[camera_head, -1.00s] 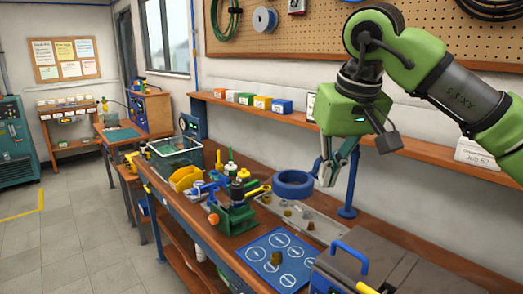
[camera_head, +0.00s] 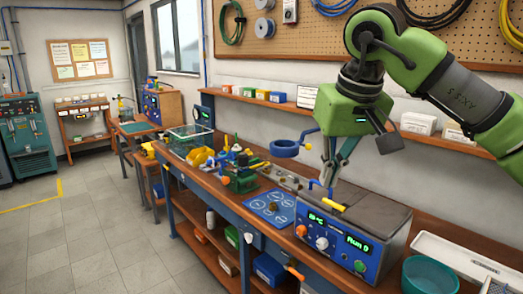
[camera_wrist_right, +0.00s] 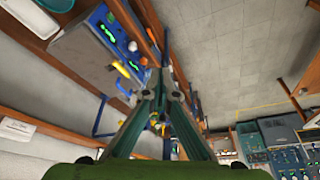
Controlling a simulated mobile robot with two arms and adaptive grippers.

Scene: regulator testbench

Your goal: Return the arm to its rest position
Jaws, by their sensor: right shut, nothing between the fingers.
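My right arm is green with dark grey links and comes in from the right in the head view. Its gripper (camera_head: 328,184) points down above the bench, with its fingers close together and nothing seen between them. In the wrist view the two fingers (camera_wrist_right: 162,75) converge toward their tips. In the head picture the gripper overlaps the area behind the grey test instrument (camera_head: 350,245); I cannot tell whether they touch. My left gripper is not in view.
A teal bowl (camera_head: 431,274) and a white tray (camera_head: 468,258) are at right. The floor (camera_head: 90,235) at left is open.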

